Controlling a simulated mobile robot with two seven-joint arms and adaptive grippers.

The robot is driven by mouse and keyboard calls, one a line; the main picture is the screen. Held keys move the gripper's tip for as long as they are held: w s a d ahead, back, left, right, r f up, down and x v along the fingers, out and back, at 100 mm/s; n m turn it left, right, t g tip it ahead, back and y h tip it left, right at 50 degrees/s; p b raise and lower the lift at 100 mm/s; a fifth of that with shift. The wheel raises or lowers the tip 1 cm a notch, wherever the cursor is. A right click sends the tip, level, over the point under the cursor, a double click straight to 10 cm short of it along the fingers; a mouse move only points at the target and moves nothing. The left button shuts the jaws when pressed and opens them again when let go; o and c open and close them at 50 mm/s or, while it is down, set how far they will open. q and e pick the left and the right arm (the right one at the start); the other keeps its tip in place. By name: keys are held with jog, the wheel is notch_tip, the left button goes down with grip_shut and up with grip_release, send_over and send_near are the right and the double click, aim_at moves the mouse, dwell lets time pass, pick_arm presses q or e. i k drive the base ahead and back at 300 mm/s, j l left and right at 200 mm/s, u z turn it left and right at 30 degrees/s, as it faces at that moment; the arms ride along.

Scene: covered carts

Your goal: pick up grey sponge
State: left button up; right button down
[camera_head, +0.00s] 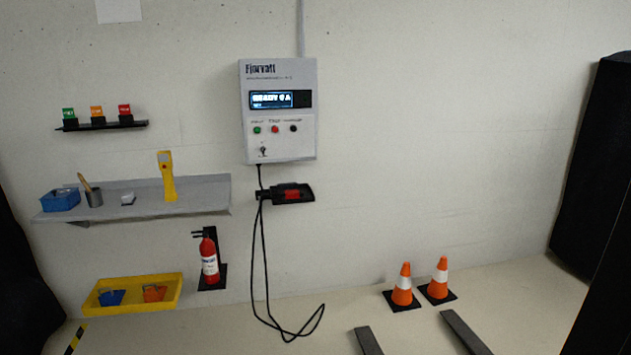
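A small pale grey block (127,199), which looks like the grey sponge, lies on the grey wall shelf (215,192) at the left. It sits between a dark cup holding a brush or pencil (94,197) and a yellow handheld device (167,178). It is too small to make out its texture. Neither of my grippers is in view, and nothing touches the block.
A blue bin (61,200) stands at the shelf's left end. Below are a yellow tray (133,308) and a red extinguisher (209,262). A wall box (278,140) has a hanging cable (265,280). Two cones (402,285) (440,278) stand on the floor.

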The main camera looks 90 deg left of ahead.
aim_at(128, 199)
jog(key=u, duration=3.9)
jog(key=i+z, duration=0.1)
jog(key=z, duration=0.35)
jog(key=i+j+z, duration=0.1)
jog(key=z, duration=0.3)
jog(key=i+j+z, duration=0.25)
jog(key=i+j, duration=0.15)
jog(key=j, duration=0.25)
jog(key=i+j+z, duration=0.15)
jog(key=j, duration=0.2)
jog(key=i+j+z, duration=0.1)
jog(key=j, duration=0.25)
jog(key=i+j+z, duration=0.15)
jog(key=j, duration=0.25)
jog(key=i+j+z, duration=0.15)
jog(key=j, duration=0.25)
jog(key=i+j+z, duration=0.1)
jog(key=j, duration=0.35)
jog(key=i, duration=0.1)
